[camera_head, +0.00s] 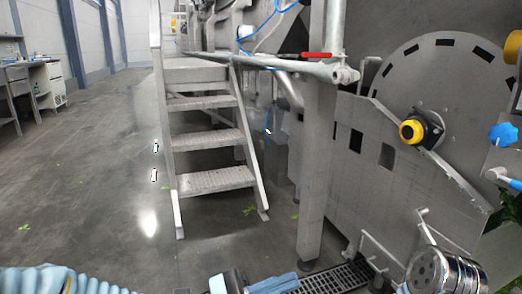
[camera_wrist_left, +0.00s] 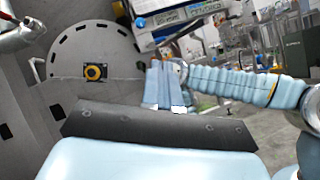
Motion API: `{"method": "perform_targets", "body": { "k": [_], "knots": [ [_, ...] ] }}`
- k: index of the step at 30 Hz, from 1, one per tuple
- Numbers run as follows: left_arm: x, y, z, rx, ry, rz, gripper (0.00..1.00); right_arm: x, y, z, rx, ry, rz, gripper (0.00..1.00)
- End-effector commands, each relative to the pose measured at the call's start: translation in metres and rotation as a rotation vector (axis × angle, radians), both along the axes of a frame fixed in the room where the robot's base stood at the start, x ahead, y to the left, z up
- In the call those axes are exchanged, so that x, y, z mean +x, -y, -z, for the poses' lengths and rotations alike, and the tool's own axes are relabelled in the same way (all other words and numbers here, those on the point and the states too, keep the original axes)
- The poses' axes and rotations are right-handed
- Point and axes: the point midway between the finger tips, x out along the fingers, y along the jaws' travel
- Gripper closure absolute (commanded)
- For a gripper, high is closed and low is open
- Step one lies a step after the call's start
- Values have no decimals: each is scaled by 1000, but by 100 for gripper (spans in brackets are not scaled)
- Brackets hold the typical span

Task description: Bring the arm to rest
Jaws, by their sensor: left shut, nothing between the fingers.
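My left gripper (camera_head: 255,284) shows at the bottom edge of the head view, partly cut off by the frame. The gripper is low in front of the machine and seems to hold nothing.
Metal steps (camera_head: 206,140) lead up to a railing beside the large grey machine (camera_head: 365,165). A steel cylinder (camera_head: 445,272) stands at lower right, and a floor grate (camera_head: 335,278) lies beside the post. The floor (camera_head: 90,180) on the left is mostly clear.

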Motion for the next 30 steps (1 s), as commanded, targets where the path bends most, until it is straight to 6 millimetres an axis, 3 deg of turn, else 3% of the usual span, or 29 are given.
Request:
{"method": "perform_targets", "body": {
  "k": [11,14,19,23,27,30],
  "knots": [
    [-9,17,64,311,-49,102,100,0,-1,-24,0,-1,-1,57],
    [-16,18,92,437,-56,143,100,-1,-1,-33,0,-1,-3,57],
    [-34,7,155,720,-43,236,100,-1,-2,-54,1,-1,-5,57],
    [-52,-23,215,1004,22,326,100,-2,-3,-78,1,-2,-7,57],
    [-64,-90,289,1389,254,422,100,-3,-4,-117,3,-5,-12,57],
    [-54,-127,324,1563,494,423,100,-4,-6,-137,4,-6,-15,57]
  ]
}}
